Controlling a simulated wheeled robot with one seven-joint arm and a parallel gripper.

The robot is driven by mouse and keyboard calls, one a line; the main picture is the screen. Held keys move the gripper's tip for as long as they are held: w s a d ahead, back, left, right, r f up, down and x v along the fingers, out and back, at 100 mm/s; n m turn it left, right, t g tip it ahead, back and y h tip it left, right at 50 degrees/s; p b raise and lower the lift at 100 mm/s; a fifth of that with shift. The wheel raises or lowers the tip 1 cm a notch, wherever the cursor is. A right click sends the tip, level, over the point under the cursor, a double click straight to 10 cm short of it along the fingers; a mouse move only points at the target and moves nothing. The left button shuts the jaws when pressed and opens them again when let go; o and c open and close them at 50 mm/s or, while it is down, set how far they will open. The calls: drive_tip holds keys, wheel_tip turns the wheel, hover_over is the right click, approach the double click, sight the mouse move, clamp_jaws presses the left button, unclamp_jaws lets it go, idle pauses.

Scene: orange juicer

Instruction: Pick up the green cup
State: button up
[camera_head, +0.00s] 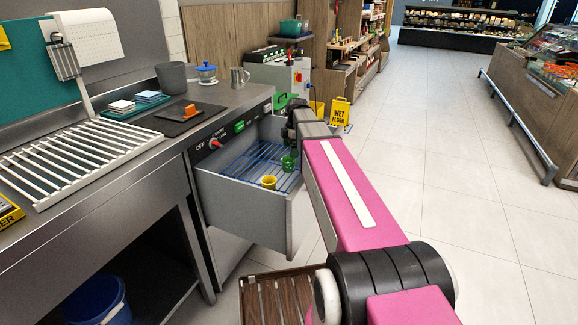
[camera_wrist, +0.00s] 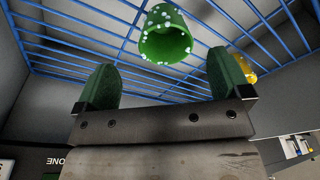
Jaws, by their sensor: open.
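The green cup (camera_wrist: 167,36) with white spots stands in the open drawer, on or against a blue wire rack (camera_wrist: 60,45). In the wrist view it lies just beyond the gap between my fingertips, apart from both. My gripper (camera_wrist: 163,82) is open and empty. In the head view the green cup (camera_head: 289,162) shows partly beside my pink arm, which hides some of it. My gripper is mostly hidden behind the arm there. A yellow cup (camera_head: 269,182) stands on the rack to the left of the green cup and also shows in the wrist view (camera_wrist: 243,68).
The drawer's grey front wall (camera_head: 238,211) and side walls surround the rack. The metal counter (camera_head: 150,145) holds a dark tray, a grey bin (camera_head: 172,77) and a slatted rack. A wooden slatted stool (camera_head: 272,297) stands below the drawer. The floor at right is clear.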

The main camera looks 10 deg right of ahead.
sight(288, 164)
drive_tip(key=shift+s+a+f, duration=0.15)
drive_tip(key=shift+a+f, duration=0.1)
drive_tip(key=shift+f, duration=1.05)
drive_tip(key=shift+s+a+f, duration=0.1)
drive_tip(key=shift+a+f, duration=0.15)
drive_tip(key=shift+f, duration=1)
drive_tip(key=shift+s+a+f, duration=0.15)
drive_tip(key=shift+a+f, duration=0.1)
drive_tip(key=shift+f, duration=1.05)
drive_tip(key=shift+c, duration=0.4)
drive_tip(key=c, duration=0.9)
